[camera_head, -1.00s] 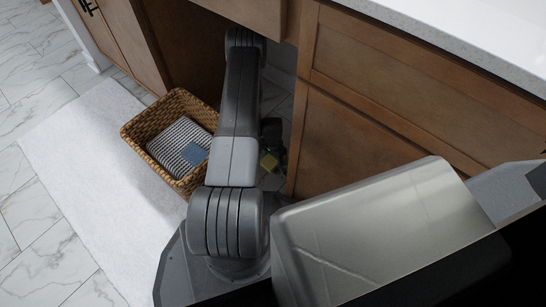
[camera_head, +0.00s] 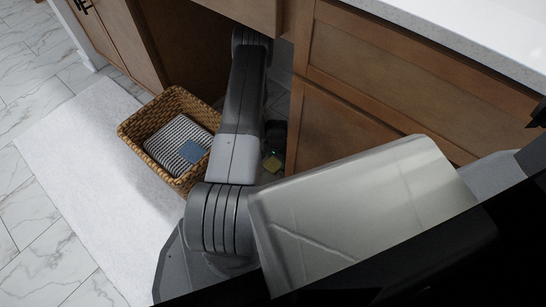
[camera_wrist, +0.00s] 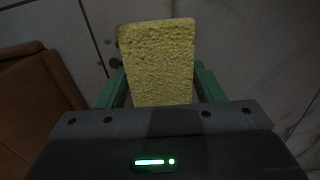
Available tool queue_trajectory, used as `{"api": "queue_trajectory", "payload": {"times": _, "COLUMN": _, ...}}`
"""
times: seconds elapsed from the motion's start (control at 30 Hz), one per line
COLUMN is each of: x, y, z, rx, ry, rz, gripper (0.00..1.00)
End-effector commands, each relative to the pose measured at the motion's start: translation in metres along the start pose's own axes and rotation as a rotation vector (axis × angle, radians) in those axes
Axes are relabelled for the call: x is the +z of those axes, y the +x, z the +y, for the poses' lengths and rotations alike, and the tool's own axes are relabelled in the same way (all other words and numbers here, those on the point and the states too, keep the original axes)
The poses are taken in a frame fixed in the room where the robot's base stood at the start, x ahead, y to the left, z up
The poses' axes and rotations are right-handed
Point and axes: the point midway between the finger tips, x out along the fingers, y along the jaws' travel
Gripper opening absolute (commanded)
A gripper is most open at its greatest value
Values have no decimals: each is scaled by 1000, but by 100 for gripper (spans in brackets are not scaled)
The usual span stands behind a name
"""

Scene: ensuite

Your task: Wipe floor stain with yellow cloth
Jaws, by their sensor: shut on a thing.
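The yellow cloth (camera_wrist: 158,60) looks like a thick, porous block in the wrist view. My gripper (camera_wrist: 157,78) is shut on it, with a green finger on each side. The cloth extends out past the fingertips over the tiled floor. In the head view a small part of the yellow cloth (camera_head: 271,163) shows low beside the cabinet, right of my arm; much of my gripper (camera_head: 272,150) is dark there. Small dark spots (camera_wrist: 114,62) lie on the floor just left of the cloth; they may be the stain. Whether the cloth touches the floor is unclear.
A wicker basket (camera_head: 131,132) holding a striped towel and a blue cloth (camera_head: 192,151) stands left of my arm. A white mat (camera_head: 75,165) lies on the marble tile. Wooden cabinets (camera_head: 350,85) stand right and behind, with an opening where my arm reaches in.

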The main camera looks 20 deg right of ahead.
Motion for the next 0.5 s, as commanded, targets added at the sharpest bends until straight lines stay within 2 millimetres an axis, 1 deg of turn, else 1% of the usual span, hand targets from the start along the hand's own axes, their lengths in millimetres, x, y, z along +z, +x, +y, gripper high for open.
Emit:
{"api": "queue_trajectory", "payload": {"times": 0.27, "x": -1, "y": 0, "z": 11, "rx": -1, "ry": 1, "rz": 1, "gripper": 43}}
{"api": "queue_trajectory", "payload": {"times": 0.5, "x": -2, "y": 2, "z": 32, "rx": 0, "ry": 2, "rz": 0, "gripper": 43}}
